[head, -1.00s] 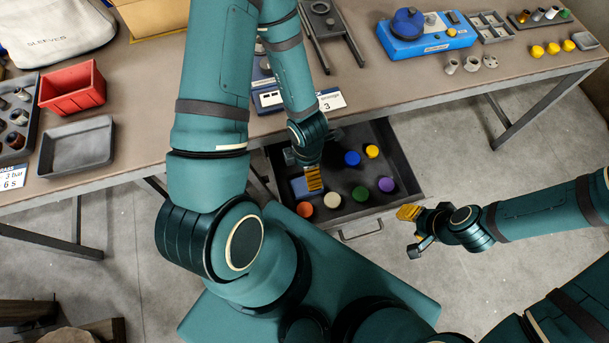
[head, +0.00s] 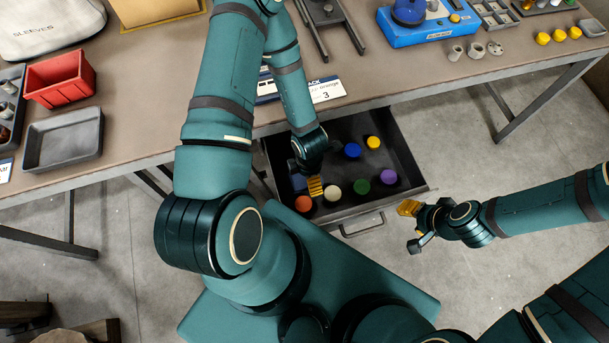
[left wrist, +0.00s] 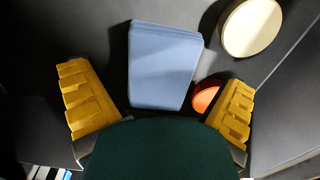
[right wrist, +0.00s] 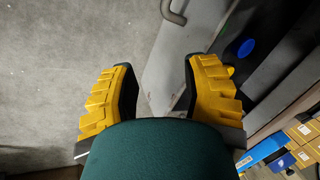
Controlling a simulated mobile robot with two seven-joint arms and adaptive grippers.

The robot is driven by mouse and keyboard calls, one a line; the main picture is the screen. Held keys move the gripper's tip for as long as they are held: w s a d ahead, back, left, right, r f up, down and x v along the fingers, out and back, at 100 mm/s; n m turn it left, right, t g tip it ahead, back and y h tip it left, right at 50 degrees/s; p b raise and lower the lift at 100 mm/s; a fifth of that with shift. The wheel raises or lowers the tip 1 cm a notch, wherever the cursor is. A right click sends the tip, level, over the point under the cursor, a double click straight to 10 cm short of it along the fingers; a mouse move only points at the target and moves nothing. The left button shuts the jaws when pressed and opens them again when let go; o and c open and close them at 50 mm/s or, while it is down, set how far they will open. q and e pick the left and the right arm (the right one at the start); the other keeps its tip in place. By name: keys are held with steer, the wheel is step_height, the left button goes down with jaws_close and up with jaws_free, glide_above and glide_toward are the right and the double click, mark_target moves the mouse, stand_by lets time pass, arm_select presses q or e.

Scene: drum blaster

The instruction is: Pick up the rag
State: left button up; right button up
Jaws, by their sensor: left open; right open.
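The rag (head: 299,182) is a folded blue-grey cloth lying in the open drawer (head: 407,193), mostly hidden by my left gripper in the head view. In the left wrist view the rag (left wrist: 163,62) lies flat, ahead of and between the yellow fingers. My left gripper (head: 315,186) is open and empty, pointing down into the drawer over the rag's right side. Whether it touches the rag cannot be told. My right gripper (head: 411,226) is open and empty, outside the drawer to its right.
An orange cap (head: 303,203) sits close beside the rag, with a cream cap (head: 333,192) next to it. Green (head: 361,187), purple (head: 388,177), blue (head: 352,150) and yellow (head: 373,142) caps stand farther right. The workbench (head: 140,135) is above the drawer.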

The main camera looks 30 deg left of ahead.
arm_select(q)
steer(key=shift+f, duration=0.8)
steer(key=c, duration=1)
steer(key=shift+c, duration=0.2)
step_height(320, 180, up, 10)
steer(key=p, duration=0.3)
steer(key=shift+o, duration=1.3)
steer(key=shift+c, duration=1.1)
